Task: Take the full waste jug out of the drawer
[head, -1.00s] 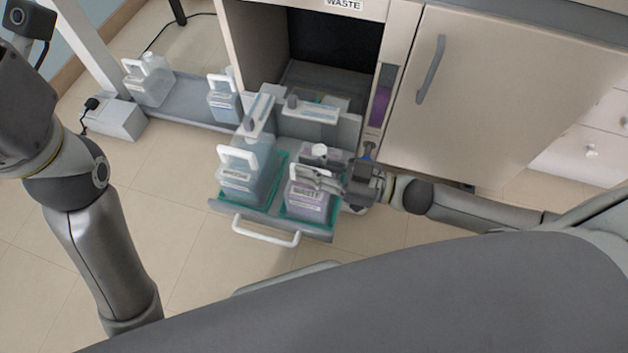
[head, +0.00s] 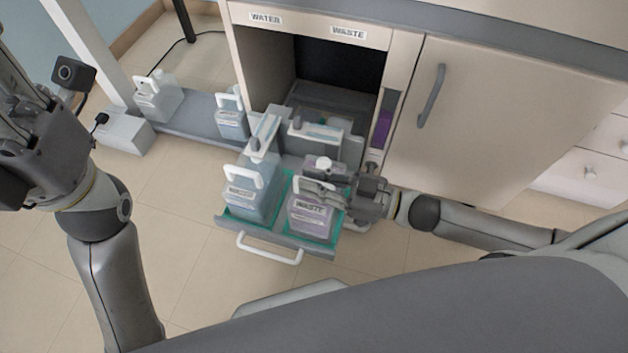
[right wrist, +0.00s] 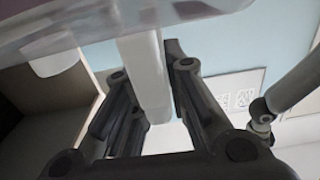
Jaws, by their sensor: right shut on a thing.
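The waste jug (head: 312,218) is a translucent jug with purplish liquid, a white cap and a "WASTE" label. It is in the right half of the pulled-out drawer (head: 268,229), over a green liner. My right gripper (head: 338,190) reaches it from the right and is shut on its white handle (right wrist: 146,75). In the right wrist view the handle runs between the fingers and the jug's body is at the top. Whether the jug's base touches the liner is unclear. My left gripper (head: 22,135) is at the left edge, away from the drawer; its fingers are partly cut off.
A water jug (head: 252,190) stands beside the waste jug in the drawer's left half. Grey fittings (head: 318,137) stand behind the jugs. Two more jugs stand on a low grey shelf (head: 190,125) at the left. A closed cabinet door (head: 500,130) is on the right. Floor in front is clear.

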